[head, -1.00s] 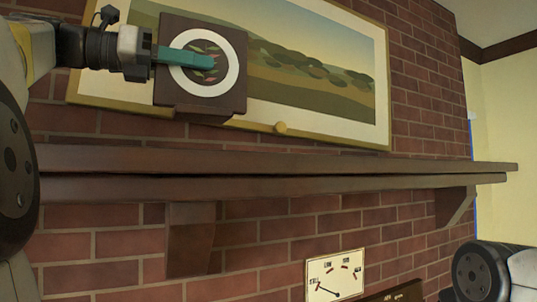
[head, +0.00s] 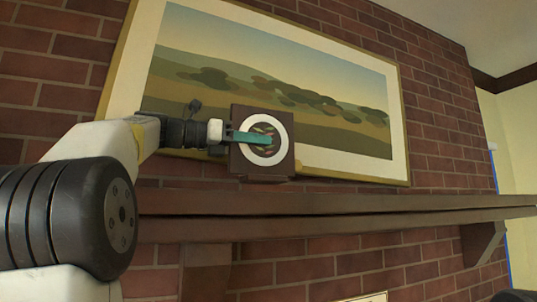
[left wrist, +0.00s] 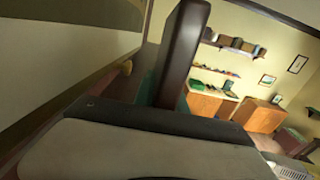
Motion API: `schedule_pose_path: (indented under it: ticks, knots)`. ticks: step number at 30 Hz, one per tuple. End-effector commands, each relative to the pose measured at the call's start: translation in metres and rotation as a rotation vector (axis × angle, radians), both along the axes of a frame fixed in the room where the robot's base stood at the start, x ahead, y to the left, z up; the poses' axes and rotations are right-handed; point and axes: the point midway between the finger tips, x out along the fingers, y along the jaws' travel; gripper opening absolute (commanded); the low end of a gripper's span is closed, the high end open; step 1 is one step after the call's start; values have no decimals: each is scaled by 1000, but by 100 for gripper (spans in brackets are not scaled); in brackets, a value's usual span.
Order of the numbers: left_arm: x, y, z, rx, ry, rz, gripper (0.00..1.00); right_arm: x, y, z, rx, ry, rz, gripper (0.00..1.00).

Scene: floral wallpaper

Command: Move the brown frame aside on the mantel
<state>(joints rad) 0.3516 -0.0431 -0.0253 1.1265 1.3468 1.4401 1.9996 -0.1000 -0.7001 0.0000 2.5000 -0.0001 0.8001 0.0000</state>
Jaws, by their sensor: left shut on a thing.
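The brown frame (head: 236,166) is a dark square block with a white ring around a leafy centre. My left gripper (head: 255,138) has its teal fingers shut on it from the left, reaching over its face. The frame is upright in front of the landscape picture, with its lower edge just above the mantel (head: 340,203). I cannot tell whether it touches the mantel. In the left wrist view the brown frame (left wrist: 183,55) shows nearly edge-on, and the gripper's dark body hides its lower part. My right gripper is out of view.
A large landscape picture (head: 330,60) in a gold frame leans behind on the brick wall. The mantel to the right of the brown frame is clear. In the left wrist view, wall shelves (left wrist: 225,45) and wooden cabinets (left wrist: 205,105) stand across the room.

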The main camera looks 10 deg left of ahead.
Motion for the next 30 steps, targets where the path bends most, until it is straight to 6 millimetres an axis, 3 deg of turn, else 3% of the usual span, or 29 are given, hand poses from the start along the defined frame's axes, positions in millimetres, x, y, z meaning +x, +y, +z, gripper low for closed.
schedule_pose_path:
  ticks: [6,18,19,22,30]
  knots:
    - [-3,0,-22,-2,-3,1,0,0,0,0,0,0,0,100]
    - [-3,0,-27,-1,-3,1,0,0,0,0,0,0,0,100]
    - [-2,0,-28,0,-1,1,18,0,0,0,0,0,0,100]
    - [-2,0,-27,0,-2,1,38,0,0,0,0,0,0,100]
    - [-2,0,-27,0,-2,1,38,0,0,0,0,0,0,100]
